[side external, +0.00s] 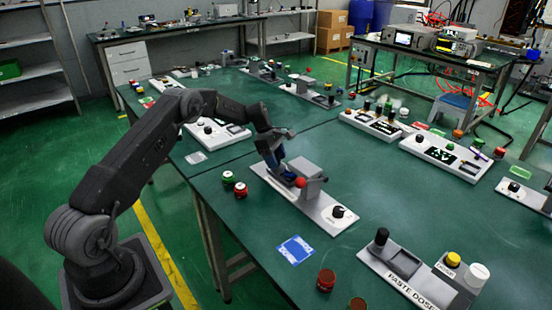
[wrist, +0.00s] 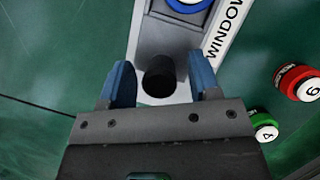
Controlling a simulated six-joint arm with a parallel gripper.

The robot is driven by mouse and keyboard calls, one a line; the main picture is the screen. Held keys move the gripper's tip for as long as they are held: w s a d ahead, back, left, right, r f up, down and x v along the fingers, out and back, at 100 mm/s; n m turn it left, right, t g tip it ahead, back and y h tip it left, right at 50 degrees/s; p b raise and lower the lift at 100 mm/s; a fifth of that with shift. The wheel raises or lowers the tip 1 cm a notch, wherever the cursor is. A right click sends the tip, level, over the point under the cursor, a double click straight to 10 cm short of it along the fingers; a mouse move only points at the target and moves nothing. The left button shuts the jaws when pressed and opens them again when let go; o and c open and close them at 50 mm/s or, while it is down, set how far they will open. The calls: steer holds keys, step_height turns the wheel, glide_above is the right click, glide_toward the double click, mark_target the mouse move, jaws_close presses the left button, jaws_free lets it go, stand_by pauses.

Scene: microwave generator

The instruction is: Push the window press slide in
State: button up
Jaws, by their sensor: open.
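The window press is a long light-grey base plate (side external: 318,214) on the green table; its lettering "WINDOW" (wrist: 225,30) shows in the wrist view. A grey block (side external: 306,168) with a red ball knob stands on it, and a black dial (side external: 338,212) sits at its near end. In the wrist view a black cylindrical knob (wrist: 160,75) stands between my fingers, in front of a blue-grey recessed part (wrist: 172,38). My gripper (side external: 283,174) is open, low over the plate's far end, with blue fingers either side of the knob. I cannot tell whether they touch it.
Red and green numbered buttons (wrist: 297,82) lie beside the plate. A blue-and-white card (side external: 295,250) and a red button (side external: 326,280) lie nearer the front. The paste doser panel (side external: 410,290) is at front right; other panels stand farther back.

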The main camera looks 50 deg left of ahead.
steer(key=shift+c, duration=0.5)
jaws_close()
steer(key=shift+d, duration=0.1)
